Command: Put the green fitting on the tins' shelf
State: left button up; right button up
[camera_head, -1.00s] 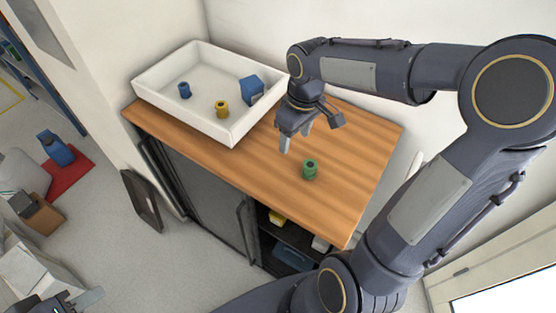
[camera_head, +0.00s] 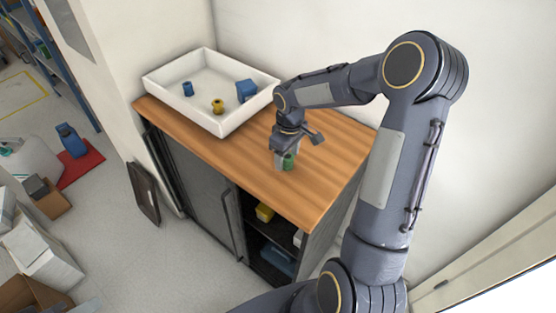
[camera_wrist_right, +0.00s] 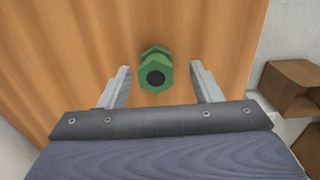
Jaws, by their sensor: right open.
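The green fitting (camera_head: 289,162) stands on the wooden cabinet top, partly hidden by my right gripper (camera_head: 283,160). In the right wrist view the green fitting (camera_wrist_right: 156,57) has a hexagonal flange and a dark round hole. My right gripper (camera_wrist_right: 160,72) is open, with one finger on each side of the fitting near the tips and a gap on both sides. Below the top, the cabinet's open right part shows a dark shelf (camera_head: 272,228) with a yellow item (camera_head: 264,212) on it. I cannot tell from here which items are tins. My left gripper is not clearly seen.
A white tray (camera_head: 229,124) on the cabinet's left holds a blue fitting (camera_head: 188,88), a yellow fitting (camera_head: 217,106) and a blue block (camera_head: 246,90). A grey sliding door (camera_head: 198,185) covers the cabinet's left front. A blue item (camera_head: 278,260) lies lower inside. The front right top is clear.

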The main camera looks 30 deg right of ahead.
jog(key=shift+w+d+f, duration=0.1)
jog(key=shift+d+f, duration=0.05)
jog(key=shift+f, duration=0.25)
jog(key=shift+w+d+f, duration=0.1)
jog(key=shift+f, duration=0.3)
jog(key=shift+s+a+r, duration=0.1)
jog(key=shift+a, duration=0.05)
jog(key=c, duration=1.2)
jog(key=shift+c, duration=0.2)
